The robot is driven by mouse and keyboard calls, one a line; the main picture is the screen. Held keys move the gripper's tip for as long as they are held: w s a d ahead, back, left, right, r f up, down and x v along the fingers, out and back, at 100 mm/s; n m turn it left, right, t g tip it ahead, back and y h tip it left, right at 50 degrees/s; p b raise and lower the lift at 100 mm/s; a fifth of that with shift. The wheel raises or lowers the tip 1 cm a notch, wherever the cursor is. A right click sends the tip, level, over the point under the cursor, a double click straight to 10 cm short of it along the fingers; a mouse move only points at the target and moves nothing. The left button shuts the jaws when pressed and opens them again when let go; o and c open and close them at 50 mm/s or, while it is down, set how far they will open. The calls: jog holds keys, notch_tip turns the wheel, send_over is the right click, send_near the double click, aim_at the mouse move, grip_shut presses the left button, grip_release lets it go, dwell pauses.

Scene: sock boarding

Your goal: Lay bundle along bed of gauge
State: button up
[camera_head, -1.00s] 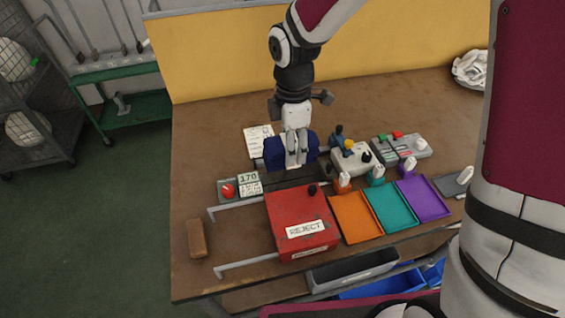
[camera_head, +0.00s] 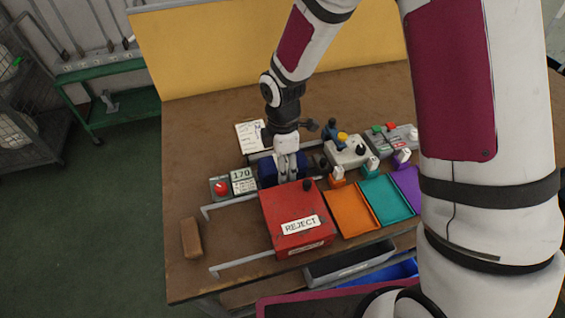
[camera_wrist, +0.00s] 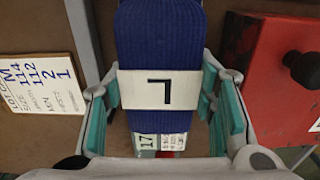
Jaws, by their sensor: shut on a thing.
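The bundle (camera_head: 267,170) is a dark blue ribbed knit roll. In the wrist view the bundle (camera_wrist: 160,40) has a white band with a black L-shaped mark. My gripper (camera_head: 288,177) is shut on it, with teal-padded fingers (camera_wrist: 163,105) on either side of the band. The bundle is low over the gauge's bed, lined up beside the display, and hides most of the bed. I cannot tell whether it touches.
The red REJECT box (camera_head: 297,222) stands close in front of the bundle. A lot card (camera_head: 250,134) lies behind left. Orange (camera_head: 354,209) and teal (camera_head: 386,200) trays and a control box (camera_head: 347,152) are to the right. A brown block (camera_head: 191,238) lies front left.

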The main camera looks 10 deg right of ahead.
jog(key=shift+f, duration=0.15)
jog(key=o, duration=1.2)
notch_tip(320, 180, up, 12)
jog(key=shift+r, duration=0.25)
jog(key=s+d+r+m+t, duration=0.3)
jog(key=s+d+r+m, duration=0.9)
jog(key=s+r+m, duration=0.3)
jog(key=s+m, duration=0.1)
jog(key=s, duration=0.1)
jog(key=s+d+r+m, duration=0.1)
jog(key=s+m, duration=0.1)
jog(key=s, duration=0.1)
jog(key=s+d+m+t, duration=0.1)
jog(key=s+m, duration=0.1)
jog(key=shift+s+d+r, duration=0.2)
jog(key=shift+s+r, duration=0.05)
jog(key=shift+r, duration=0.1)
